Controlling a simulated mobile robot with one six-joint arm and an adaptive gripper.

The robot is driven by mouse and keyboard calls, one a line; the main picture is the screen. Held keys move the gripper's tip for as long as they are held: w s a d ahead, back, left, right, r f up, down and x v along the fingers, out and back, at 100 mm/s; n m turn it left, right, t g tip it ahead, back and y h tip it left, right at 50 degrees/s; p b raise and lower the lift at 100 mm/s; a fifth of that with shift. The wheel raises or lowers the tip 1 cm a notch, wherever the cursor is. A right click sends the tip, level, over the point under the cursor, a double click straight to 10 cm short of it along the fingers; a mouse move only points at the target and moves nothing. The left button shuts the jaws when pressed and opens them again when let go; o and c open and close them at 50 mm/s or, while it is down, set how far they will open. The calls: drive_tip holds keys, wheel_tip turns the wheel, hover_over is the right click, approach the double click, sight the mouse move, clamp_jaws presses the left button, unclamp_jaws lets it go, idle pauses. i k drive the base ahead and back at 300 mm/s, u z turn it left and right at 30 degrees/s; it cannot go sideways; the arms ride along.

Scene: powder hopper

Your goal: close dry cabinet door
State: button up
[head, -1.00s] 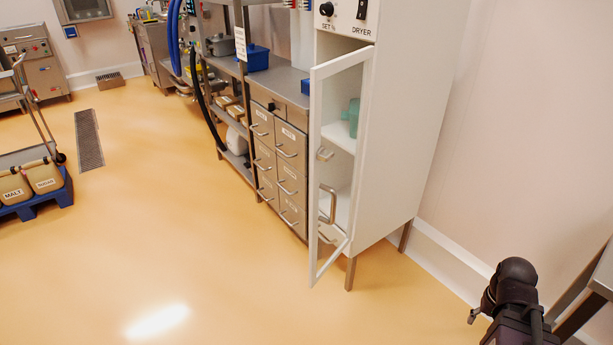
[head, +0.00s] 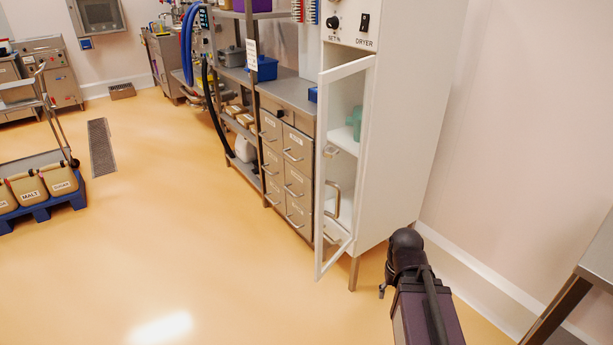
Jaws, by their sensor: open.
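The dry cabinet (head: 410,130) is a tall white unit marked DRYER, standing on metal legs against the right wall. Its door (head: 328,262), a white frame with a clear pane and a bar handle (head: 332,200), stands open and swung out toward me. Shelves and a green container (head: 355,121) show inside. My gripper (head: 398,265), at the dark end of my arm, is at the lower right, right of the door in the picture and apart from it. It is open and appears empty; the arm hides most of its fingers.
Steel drawers (head: 285,170) and a shelf rack with blue bins (head: 262,68) stand left of the cabinet. A blue pallet (head: 40,212) with labelled tubs is at the far left. A steel table (head: 598,262) is at the right edge. The floor before the door is clear.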

sight(324, 78)
drive_tip(key=u, duration=0.35)
drive_tip(key=k, duration=0.4)
drive_tip(key=u, duration=0.65)
drive_tip(key=k, duration=1.05)
drive_tip(key=z, duration=0.15)
drive_tip(key=i, duration=0.9)
drive_tip(key=z, duration=0.55)
drive_tip(key=i, duration=0.95)
drive_tip(key=u, duration=0.05)
